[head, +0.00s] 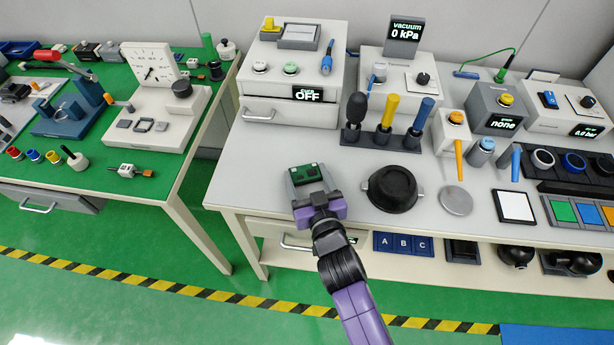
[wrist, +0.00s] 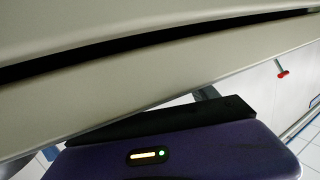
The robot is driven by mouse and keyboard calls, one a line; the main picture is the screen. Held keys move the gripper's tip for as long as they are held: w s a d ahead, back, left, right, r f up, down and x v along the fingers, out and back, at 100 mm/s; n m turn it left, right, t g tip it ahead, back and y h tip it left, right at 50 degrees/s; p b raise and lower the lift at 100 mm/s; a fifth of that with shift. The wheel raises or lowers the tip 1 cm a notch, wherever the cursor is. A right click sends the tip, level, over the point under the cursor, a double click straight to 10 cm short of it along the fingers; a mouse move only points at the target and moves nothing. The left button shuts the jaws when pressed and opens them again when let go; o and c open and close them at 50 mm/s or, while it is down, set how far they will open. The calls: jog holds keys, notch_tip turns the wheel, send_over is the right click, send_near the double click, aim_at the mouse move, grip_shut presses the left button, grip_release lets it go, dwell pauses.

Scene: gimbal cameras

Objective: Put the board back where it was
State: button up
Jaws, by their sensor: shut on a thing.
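The board (head: 305,173) is a small green circuit board with dark parts, set in a grey surround. It shows in the head view near the front left of the right-hand workbench. My gripper (head: 315,200), purple with dark fingers, is at the near side of the board and shut on it. The fingers hide its near edge, and I cannot tell whether it touches the bench top. In the wrist view my purple gripper body (wrist: 190,155) shows below a pale surface that fills the top. The board cannot be made out there.
A black bowl (head: 392,188) stands right of my gripper. Behind are a rack with black, yellow and blue handles (head: 383,137) and a white box reading OFF (head: 293,75). The workbench (head: 240,180) is bare left of the board. A green-topped table (head: 150,190) stands further left.

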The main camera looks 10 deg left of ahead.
jog(key=shift+f, duration=0.15)
jog(key=o, duration=1.5)
jog(key=shift+r, duration=0.25)
jog(key=shift+s+d+f, duration=0.1)
jog(key=shift+s+d, duration=0.05)
jog(key=shift+s, duration=0.2)
jog(key=v, duration=1.1)
jog(key=shift+s+b, duration=0.1)
jog(key=shift+b, duration=0.25)
